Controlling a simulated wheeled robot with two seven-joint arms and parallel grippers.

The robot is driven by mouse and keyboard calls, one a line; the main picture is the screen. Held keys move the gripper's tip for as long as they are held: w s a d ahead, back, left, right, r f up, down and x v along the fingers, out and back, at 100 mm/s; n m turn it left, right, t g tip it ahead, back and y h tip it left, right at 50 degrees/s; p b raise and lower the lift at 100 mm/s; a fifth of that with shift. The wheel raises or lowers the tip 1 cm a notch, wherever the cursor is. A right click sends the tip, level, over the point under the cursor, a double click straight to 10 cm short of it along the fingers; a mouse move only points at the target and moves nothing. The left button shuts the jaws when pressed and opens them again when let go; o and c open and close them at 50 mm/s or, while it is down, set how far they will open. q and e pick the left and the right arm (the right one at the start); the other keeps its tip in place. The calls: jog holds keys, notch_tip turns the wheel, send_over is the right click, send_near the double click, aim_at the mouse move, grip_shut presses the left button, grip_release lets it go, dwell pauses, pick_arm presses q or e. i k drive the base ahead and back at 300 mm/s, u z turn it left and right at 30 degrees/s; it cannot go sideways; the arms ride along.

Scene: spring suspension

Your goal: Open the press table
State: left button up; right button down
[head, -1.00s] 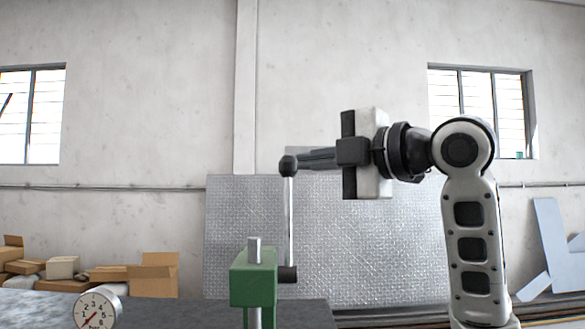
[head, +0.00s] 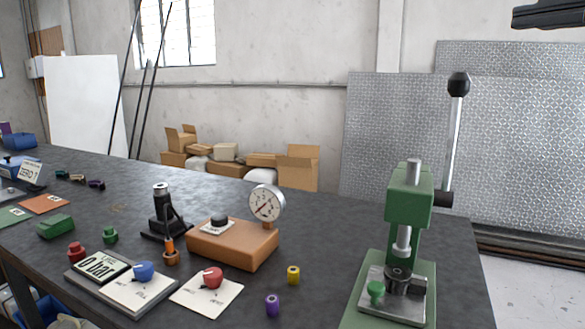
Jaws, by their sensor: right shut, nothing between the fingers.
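The green press (head: 409,196) stands at the right end of the dark table. Its steel lever (head: 454,145) points up, tilted slightly right, with a black knob (head: 458,84) on top. The press ram (head: 404,240) shows above a small dark round part (head: 399,278) on the press table (head: 377,303), a grey plate with a green knob (head: 375,290). My right gripper (head: 518,17) shows only as dark fingers at the top right edge, shut and empty, apart from the knob and above it to the right. My left gripper is out of view.
An orange block with a dial gauge (head: 266,203) stands left of the press. A yellow spool (head: 293,275), a purple spool (head: 272,305) and a card with a red knob (head: 208,282) lie nearby. A digital display (head: 102,268) is farther left.

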aim_at(401, 299)
jog(key=k, duration=1)
